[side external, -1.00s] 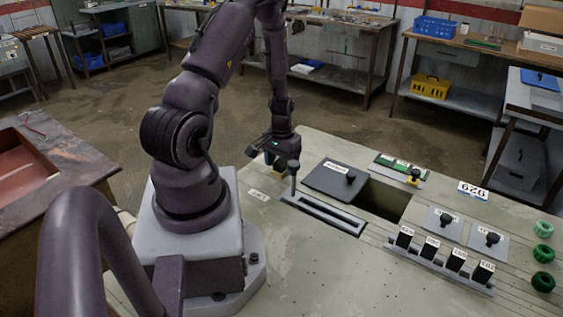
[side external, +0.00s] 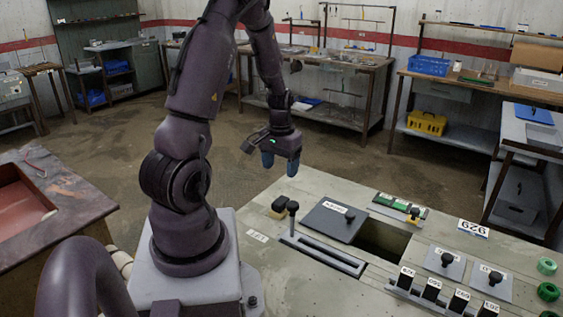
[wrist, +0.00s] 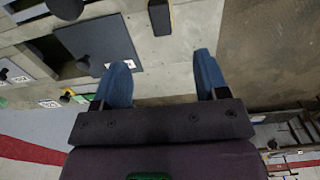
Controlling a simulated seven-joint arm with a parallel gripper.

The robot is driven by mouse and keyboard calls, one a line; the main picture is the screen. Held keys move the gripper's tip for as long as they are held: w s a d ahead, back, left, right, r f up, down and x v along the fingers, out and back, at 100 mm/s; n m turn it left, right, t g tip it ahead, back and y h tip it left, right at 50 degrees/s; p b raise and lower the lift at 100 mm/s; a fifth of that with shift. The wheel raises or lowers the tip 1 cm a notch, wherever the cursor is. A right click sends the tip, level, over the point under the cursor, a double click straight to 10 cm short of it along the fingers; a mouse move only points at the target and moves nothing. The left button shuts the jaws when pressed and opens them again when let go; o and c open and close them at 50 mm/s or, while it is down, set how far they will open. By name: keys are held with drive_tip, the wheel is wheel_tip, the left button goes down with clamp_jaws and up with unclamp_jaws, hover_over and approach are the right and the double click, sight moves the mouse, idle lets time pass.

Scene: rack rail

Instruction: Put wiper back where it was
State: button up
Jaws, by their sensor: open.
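A small block with a black top and a yellowish side, likely the wiper (side external: 280,207), rests on the bench top near its far left edge. It is beside the upright black-knobbed post and apart from it. In the wrist view my gripper (wrist: 163,76) is also open and empty, with the wiper beyond the fingertips.
The knobbed post (side external: 292,219) stands at the end of a slotted rail (side external: 322,254). A dark lid (side external: 335,221) with a knob lies beside an open rectangular hole (side external: 384,240). Several labelled black blocks stand in a row (side external: 432,290) at the right. A label plate (side external: 256,237) lies left of the rail.

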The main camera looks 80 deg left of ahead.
drive_tip(key=w+d+r+m+t, duration=0.2)
drive_tip(key=w+d+r+m, duration=0.3)
drive_tip(key=d+r, duration=0.8)
drive_tip(key=s+d+r+m+t, duration=0.1)
drive_tip(key=s+d+r+m, duration=0.1)
drive_tip(key=d+r, duration=0.2)
drive_tip(key=s+d+r+m+t, duration=0.2)
drive_tip(key=s+d+r, duration=0.1)
drive_tip(key=d, duration=0.8)
drive_tip(key=shift+r+t, duration=0.3)
drive_tip(key=shift+r, duration=0.55)
drive_tip(key=shift+s, duration=0.1)
